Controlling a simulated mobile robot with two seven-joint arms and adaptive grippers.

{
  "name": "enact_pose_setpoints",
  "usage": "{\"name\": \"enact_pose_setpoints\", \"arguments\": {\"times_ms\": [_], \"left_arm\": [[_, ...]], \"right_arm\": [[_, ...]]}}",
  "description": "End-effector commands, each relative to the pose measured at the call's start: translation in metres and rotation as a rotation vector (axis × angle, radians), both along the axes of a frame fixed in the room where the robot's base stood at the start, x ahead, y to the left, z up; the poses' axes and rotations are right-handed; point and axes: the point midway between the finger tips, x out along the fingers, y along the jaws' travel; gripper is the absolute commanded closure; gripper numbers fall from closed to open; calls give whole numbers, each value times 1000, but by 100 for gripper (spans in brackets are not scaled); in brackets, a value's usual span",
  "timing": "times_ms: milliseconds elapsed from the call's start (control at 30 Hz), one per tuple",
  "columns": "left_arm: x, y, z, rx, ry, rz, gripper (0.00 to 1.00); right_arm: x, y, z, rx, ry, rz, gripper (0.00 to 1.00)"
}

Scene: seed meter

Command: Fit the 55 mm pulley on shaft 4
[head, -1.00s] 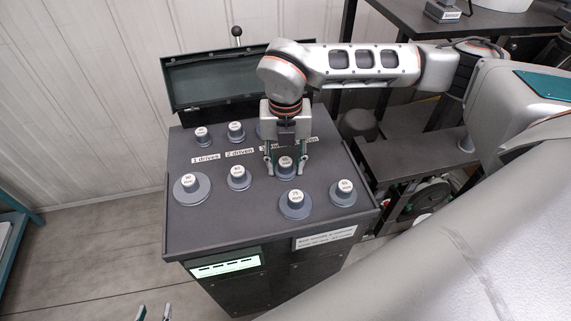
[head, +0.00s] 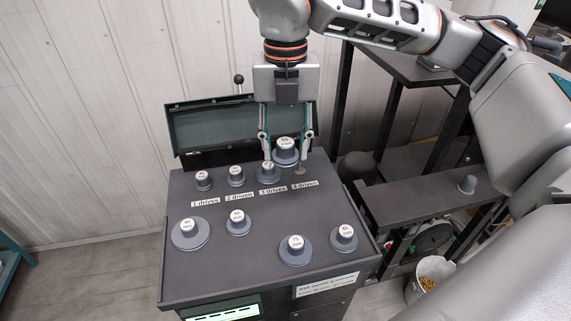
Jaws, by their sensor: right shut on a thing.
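My right gripper (head: 286,146) is shut on a grey pulley (head: 286,156) with a white top label that seems to read 55 mm. It holds the pulley upright above the back right of the dark machine top. Shaft 4 (head: 299,169) shows as a small bare stub just below and slightly right of the pulley, behind the "4 drives" label (head: 305,184). The pulley looks raised and apart from the shaft; the exact gap is hard to tell. My left gripper is out of view.
Several loose pulleys, including the 75 mm one (head: 295,251), stand in front. An open green lid (head: 215,128) rises behind.

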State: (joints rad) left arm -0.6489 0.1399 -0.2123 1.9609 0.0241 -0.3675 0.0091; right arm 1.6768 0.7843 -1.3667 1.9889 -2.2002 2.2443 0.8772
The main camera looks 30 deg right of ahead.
Motion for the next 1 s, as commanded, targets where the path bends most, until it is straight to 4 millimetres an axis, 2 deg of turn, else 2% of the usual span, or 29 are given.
{"name": "enact_pose_setpoints", "arguments": {"times_ms": [200,1000], "left_arm": [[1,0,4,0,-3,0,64],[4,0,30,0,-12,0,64]], "right_arm": [[0,0,15,1,0,1,85],[0,0,44,0,-1,1,85]]}}
